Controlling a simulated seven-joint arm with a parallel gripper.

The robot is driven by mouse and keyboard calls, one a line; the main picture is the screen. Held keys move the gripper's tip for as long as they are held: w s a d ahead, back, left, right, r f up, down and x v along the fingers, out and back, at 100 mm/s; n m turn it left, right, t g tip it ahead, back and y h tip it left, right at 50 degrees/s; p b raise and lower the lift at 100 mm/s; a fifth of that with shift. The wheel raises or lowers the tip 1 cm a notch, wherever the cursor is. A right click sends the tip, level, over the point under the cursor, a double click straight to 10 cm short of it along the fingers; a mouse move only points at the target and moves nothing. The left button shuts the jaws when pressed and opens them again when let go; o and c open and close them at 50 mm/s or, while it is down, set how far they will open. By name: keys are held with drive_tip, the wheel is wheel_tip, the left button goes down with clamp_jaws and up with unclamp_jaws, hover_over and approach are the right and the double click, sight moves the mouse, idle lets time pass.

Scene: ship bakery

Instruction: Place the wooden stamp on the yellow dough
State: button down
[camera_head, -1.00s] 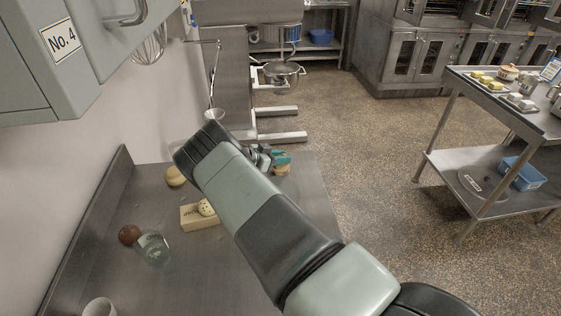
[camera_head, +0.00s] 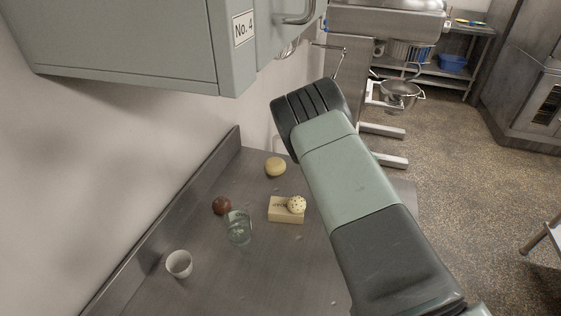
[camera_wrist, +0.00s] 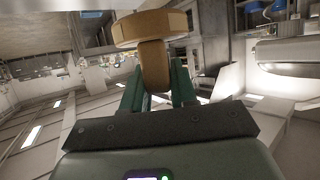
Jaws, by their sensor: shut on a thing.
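My gripper (camera_wrist: 157,85) has its green fingers shut on the handle of the wooden stamp (camera_wrist: 150,26) in the wrist view. The stamp's wide round head points away from the fingers, clear of any surface there. In the head view my arm hides the gripper and the stamp. The yellow dough (camera_head: 275,166), a pale round ball, sits at the back of the metal table (camera_head: 205,285), left of my arm and apart from it.
A speckled ball (camera_head: 297,204) rests on a cream box (camera_head: 284,214). A brown ball (camera_head: 221,205), a clear glass (camera_head: 238,228) and a white cup (camera_head: 179,263) stand to its left. A wall cabinet (camera_head: 130,45) hangs above. The table's front left is bare.

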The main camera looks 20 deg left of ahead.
drive_tip(key=a+f+n+t+y, duration=0.2)
drive_tip(key=a+n+t+y, duration=0.3)
drive_tip(key=a, duration=1.2)
drive_tip(key=r+n+y, duration=0.2)
drive_tip(key=n+y, duration=0.3)
hover_over(272, 166)
drive_tip(key=shift+d+f, duration=0.2)
drive_tip(key=shift+a+f+y, duration=0.2)
drive_tip(key=shift+y, duration=0.1)
drive_tip(key=shift+f, duration=1.2)
drive_tip(key=shift+f, duration=0.15)
drive_tip(key=c, duration=0.9)
unclamp_jaws()
